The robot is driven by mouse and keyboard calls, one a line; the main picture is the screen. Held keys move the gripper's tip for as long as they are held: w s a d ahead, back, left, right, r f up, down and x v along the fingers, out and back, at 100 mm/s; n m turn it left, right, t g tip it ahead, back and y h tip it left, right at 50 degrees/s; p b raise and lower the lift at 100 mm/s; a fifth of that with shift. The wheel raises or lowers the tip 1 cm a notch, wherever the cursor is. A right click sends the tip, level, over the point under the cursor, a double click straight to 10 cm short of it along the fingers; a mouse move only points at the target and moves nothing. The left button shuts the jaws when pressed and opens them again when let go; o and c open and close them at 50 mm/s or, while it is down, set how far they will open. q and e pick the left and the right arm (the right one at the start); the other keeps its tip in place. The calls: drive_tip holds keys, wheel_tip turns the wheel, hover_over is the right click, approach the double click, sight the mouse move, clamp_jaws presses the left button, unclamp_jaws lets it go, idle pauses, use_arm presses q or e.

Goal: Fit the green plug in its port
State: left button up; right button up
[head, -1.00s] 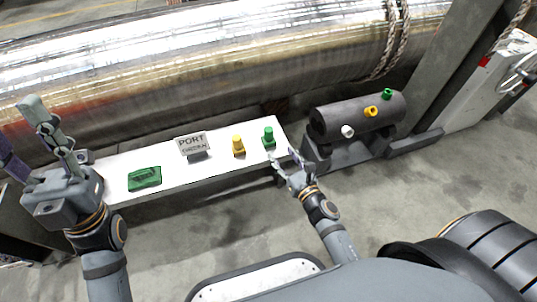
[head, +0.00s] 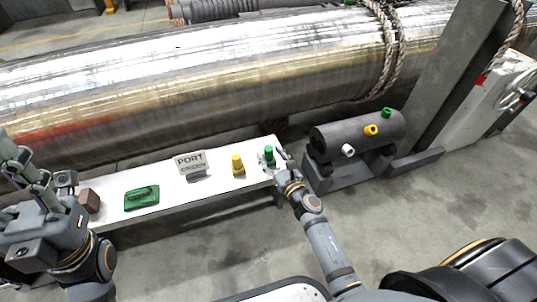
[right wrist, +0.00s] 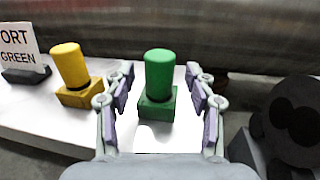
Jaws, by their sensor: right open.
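The green plug (head: 269,152), an upright green cylinder on a green square block, stands near the right end of the white bench. My right gripper (head: 274,160) is open at it. In the right wrist view the green plug (right wrist: 159,75) shows between the two spread fingers (right wrist: 160,95), with gaps on both sides. A dark barrel (head: 335,136) right of the bench carries a white, a yellow and a green fitting (head: 386,113); whether the green one is the port is unclear. My left gripper (head: 20,172) is at the left edge, fingers apart, tips partly cut off.
A yellow plug (head: 237,164) on a yellow block stands left of the green one. A sign (head: 191,162) reads PORT GREEN. A green tray-like piece (head: 134,206) and a brown block (head: 89,201) lie further left. A big metal pipe (head: 200,85) runs behind the bench (head: 220,187).

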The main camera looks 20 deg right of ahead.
sight(268, 148)
drive_tip(key=shift+w+a, duration=0.2)
drive_tip(key=shift+w, duration=0.7)
clamp_jaws()
drive_tip(key=shift+r, duration=0.15)
drive_tip(key=shift+r+p, duration=0.3)
drive_tip(key=shift+p, duration=0.15)
wheel_tip(268, 148, up, 3)
drive_tip(key=shift+f+p, duration=0.1)
drive_tip(key=shift+p, duration=1.15)
drive_tip(key=s+d+r+b, duration=0.1)
drive_tip(key=s+d+r, duration=0.8)
drive_tip(key=d, duration=0.1)
drive_tip(key=shift+s+r+b, duration=0.15)
drive_tip(key=shift+s+b, duration=0.15)
drive_tip(key=shift+b, duration=0.05)
